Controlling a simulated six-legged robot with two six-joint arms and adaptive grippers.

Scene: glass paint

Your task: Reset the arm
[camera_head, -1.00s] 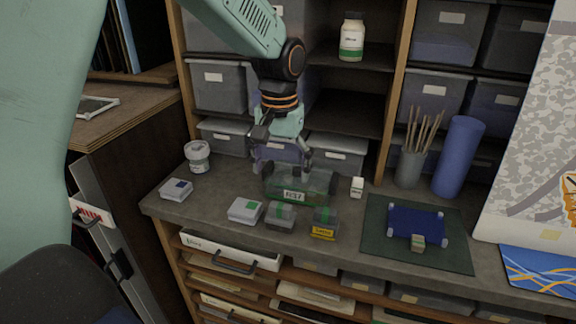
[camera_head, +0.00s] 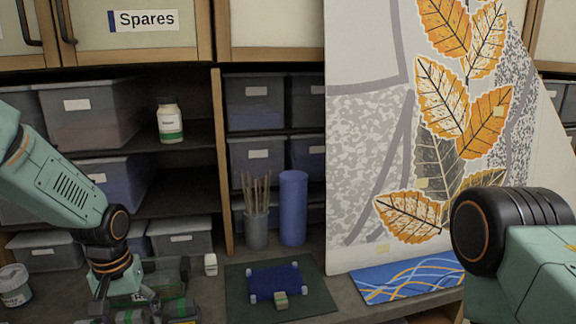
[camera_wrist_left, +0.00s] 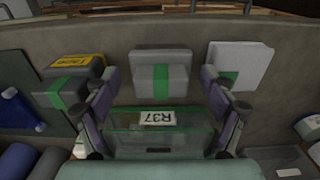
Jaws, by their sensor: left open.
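My left gripper (camera_head: 116,290) comes down at the lower left of the head view, over the worktop in front of the shelf. In the left wrist view its two fingers (camera_wrist_left: 160,84) are spread apart with nothing pinched between the tips. A clear green-tinted container labelled R37 (camera_wrist_left: 158,118) sits below and between the fingers; it shows partly in the head view (camera_head: 160,298), behind the gripper. I cannot tell whether the fingers touch it. My right arm shows as a teal link and black joint at the right; its gripper is outside the frame.
The wrist view shows a grey green-striped box (camera_wrist_left: 160,72), a yellow-labelled box (camera_wrist_left: 78,68) and a white box (camera_wrist_left: 240,62).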

